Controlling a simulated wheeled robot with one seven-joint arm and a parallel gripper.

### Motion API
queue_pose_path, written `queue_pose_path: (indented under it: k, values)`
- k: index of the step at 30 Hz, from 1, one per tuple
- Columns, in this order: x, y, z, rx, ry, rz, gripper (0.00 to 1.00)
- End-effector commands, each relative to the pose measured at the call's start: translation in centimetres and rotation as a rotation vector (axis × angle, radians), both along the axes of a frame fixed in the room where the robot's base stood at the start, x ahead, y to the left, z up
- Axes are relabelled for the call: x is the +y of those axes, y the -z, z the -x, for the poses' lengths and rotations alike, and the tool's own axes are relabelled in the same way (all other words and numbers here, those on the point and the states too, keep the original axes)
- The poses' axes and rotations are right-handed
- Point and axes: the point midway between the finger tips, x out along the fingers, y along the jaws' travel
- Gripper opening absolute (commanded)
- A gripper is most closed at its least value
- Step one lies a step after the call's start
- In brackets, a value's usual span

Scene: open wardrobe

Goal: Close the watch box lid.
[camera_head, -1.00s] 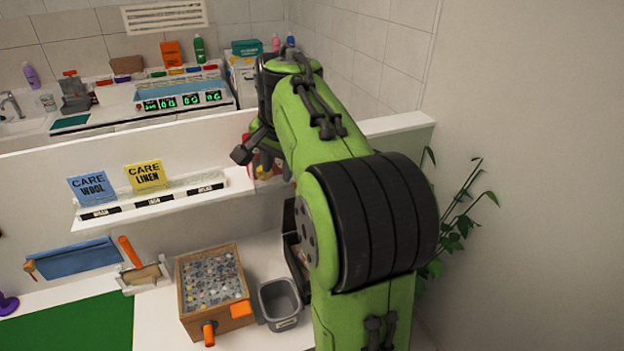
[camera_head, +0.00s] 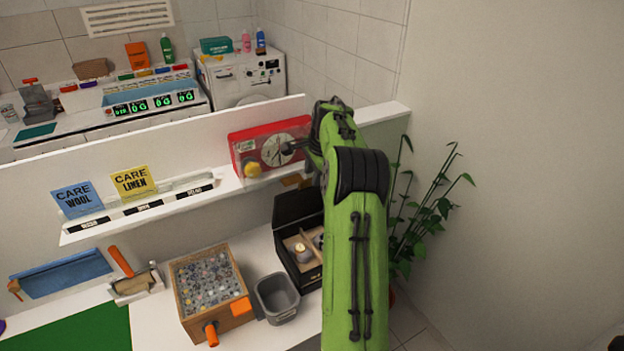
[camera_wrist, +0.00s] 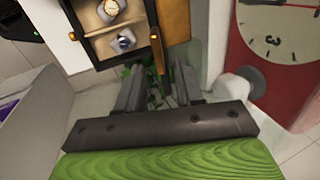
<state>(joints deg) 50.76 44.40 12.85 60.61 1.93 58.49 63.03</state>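The black watch box (camera_head: 305,280) stands open on the white counter, left of my arm. Its dark lid (camera_head: 297,208) is raised at the back in the head view. Compartments with watches show inside; my arm hides the box's right side. In the wrist view the watch box (camera_wrist: 98,46) is at the top, with a gold watch (camera_wrist: 111,8) and a dark watch (camera_wrist: 123,41). My gripper (camera_wrist: 157,75) has its fingers apart and appears empty. A narrow brown piece shows just beyond the fingertips; I cannot tell whether it touches them.
A red clock box (camera_head: 270,148) stands on the shelf above the watch box, close to my gripper. A grey bin (camera_head: 277,307) and a wooden box of small pieces (camera_head: 180,292) stand to the left. A plant (camera_head: 430,205) is at the right.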

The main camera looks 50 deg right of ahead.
Motion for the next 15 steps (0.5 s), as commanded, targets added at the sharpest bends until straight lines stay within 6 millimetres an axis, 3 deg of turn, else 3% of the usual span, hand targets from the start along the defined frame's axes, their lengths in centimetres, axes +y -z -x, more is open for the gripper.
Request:
queue_pose_path:
  k: [6, 14, 15]
  values:
    - [-0.2, 2.6, -0.9, 0.000, -0.001, 0.000, 0.36]
    - [-0.3, 2.8, -1.0, -0.001, -0.001, 0.002, 0.36]
    - [-0.3, 2.8, -1.0, -0.001, -0.001, 0.002, 0.32]
